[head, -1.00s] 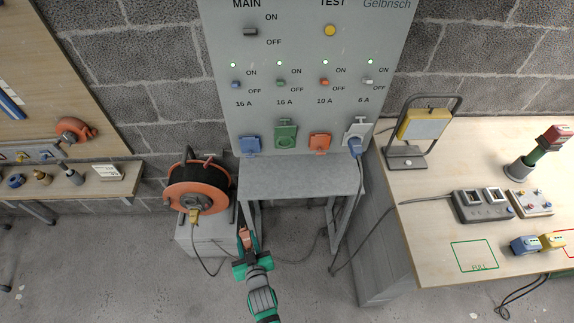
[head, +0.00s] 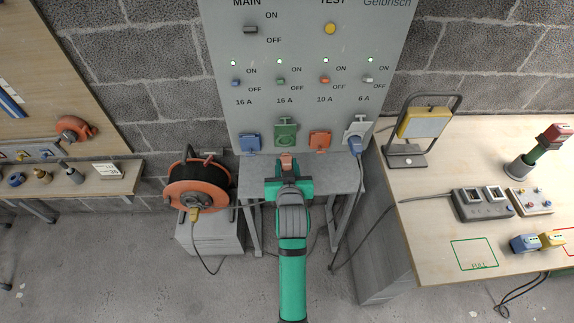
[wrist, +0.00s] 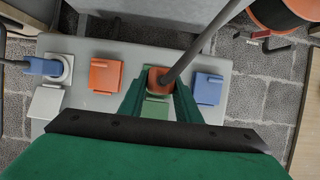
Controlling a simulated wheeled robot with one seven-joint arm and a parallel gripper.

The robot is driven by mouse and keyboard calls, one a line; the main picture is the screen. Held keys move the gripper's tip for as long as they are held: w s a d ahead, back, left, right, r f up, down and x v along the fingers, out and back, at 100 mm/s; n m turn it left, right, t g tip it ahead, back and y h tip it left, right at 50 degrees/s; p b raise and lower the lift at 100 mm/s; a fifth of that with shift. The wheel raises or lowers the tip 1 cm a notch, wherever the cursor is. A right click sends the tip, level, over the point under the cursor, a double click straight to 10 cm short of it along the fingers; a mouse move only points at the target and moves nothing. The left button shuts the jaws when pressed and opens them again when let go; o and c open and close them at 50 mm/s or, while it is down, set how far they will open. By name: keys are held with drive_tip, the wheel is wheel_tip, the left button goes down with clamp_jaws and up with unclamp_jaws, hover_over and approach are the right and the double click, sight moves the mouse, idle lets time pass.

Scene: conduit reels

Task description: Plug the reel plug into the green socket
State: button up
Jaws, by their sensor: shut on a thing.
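My gripper (head: 287,180) is shut on the orange reel plug (head: 287,161), in front of the panel. In the head view the plug shows just below the green socket (head: 286,133), whose lid looks raised. In the wrist view the plug (wrist: 160,79) sits between the green fingers (wrist: 160,100), with a dark cable running up and to the right. Part of the green socket (wrist: 154,110) shows between the fingers, beyond the plug. I cannot tell whether plug and socket touch. The orange cable reel (head: 199,186) stands on a grey box at left.
A blue socket (head: 250,144) and an orange socket (head: 320,141) flank the green one. A blue plug (head: 355,145) sits in the grey socket at right. A grey shelf (head: 335,178) lies below the panel. A wooden table (head: 440,235) stands at right.

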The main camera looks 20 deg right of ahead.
sight(287, 166)
drive_tip(key=shift+r, duration=0.1)
idle(0.3)
drive_tip(key=shift+w+d, duration=0.25)
drive_tip(key=shift+w, duration=0.7)
drive_tip(key=shift+w+d, duration=0.25)
drive_tip(key=shift+w, duration=0.65)
drive_tip(key=shift+w+d, duration=0.25)
drive_tip(key=shift+w, duration=0.7)
drive_tip(key=shift+w+d, duration=0.1)
drive_tip(key=shift+w, duration=0.25)
drive_tip(key=shift+d, duration=0.2)
drive_tip(key=o, duration=1.1)
drive_tip(key=shift+w+a, duration=0.1)
drive_tip(key=shift+c, duration=0.2)
drive_tip(key=v, duration=1)
drive_tip(key=shift+s+a, duration=0.1)
drive_tip(key=shift+s, duration=0.25)
drive_tip(key=shift+r, duration=0.1)
